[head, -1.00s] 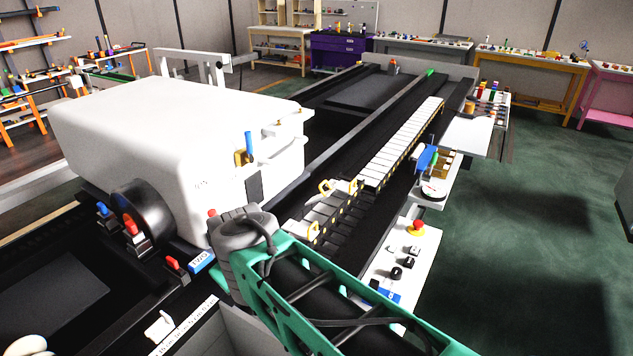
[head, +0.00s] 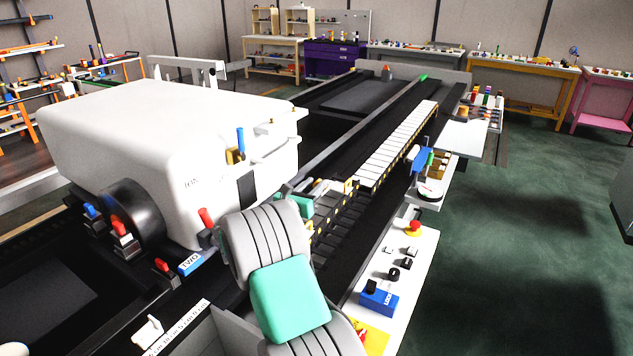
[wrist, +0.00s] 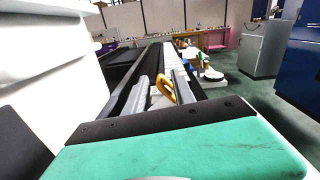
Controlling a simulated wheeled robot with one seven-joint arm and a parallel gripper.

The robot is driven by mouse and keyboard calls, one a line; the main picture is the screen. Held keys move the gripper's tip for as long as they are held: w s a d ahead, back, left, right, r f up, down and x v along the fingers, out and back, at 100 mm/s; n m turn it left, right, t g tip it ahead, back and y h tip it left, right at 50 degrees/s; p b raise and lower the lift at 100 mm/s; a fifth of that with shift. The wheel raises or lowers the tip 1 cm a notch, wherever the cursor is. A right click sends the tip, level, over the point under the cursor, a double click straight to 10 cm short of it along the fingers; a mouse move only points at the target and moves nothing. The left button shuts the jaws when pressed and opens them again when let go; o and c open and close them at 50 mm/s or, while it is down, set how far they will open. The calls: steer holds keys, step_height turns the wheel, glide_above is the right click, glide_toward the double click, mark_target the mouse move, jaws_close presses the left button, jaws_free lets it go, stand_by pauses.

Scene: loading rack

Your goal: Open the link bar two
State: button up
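A blue label reading "TWO" (head: 190,262) is at the lower front of the white machine housing (head: 110,125). Yellow handles stand at the near end of the conveyor strip; an orange-yellow loop handle (wrist: 165,89) shows large in the wrist view. Which part is link bar two I cannot tell for sure. My gripper (wrist: 161,92) shows in the wrist view as a teal, black-edged hand with two grey fingers standing apart, the loop handle between or just beyond them. Contact cannot be told. In the head view my wrist hides most of the handles and the gripper.
Red-handled levers (head: 162,266) and a black wheel (head: 135,218) are at the left. A control panel (head: 408,245) with a red button and black knobs lies right of the conveyor (head: 395,150). The green floor (head: 520,240) at right is clear.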

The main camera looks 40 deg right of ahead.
steer(key=shift+x, duration=0.9)
steer(key=shift+c, duration=0.2)
steer(key=c, duration=0.6)
jaws_close()
steer(key=shift+w+a+f, duration=0.1)
steer(key=shift+a, duration=0.05)
